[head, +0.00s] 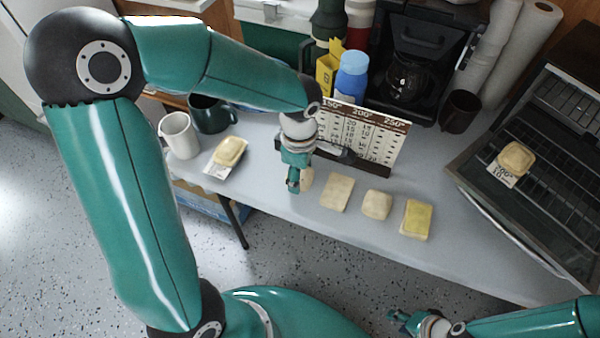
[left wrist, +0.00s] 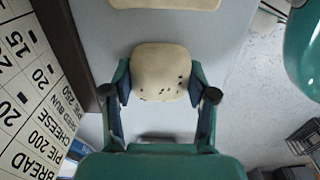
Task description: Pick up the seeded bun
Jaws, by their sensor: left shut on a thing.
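The seeded bun (left wrist: 160,72) is pale, rounded and dotted with a few dark seeds in the left wrist view. My left gripper (left wrist: 160,95) has a finger on each side of it and is shut on it. In the head view my left gripper (head: 298,182) is low over the table in front of the chart board, and it hides most of the bun (head: 307,180). I cannot tell whether the bun touches the table. My right gripper (head: 402,318) is at the bottom right, away from the table items; its jaw opening is unclear.
A flat bread (head: 337,192), a pale bun (head: 377,204) and a yellow-topped slice (head: 416,218) lie to the right. A chart board (head: 362,138) stands behind. An open oven (head: 545,185) is at right, with a yellowish piece (head: 516,158) on it. Mugs (head: 180,136) stand at left.

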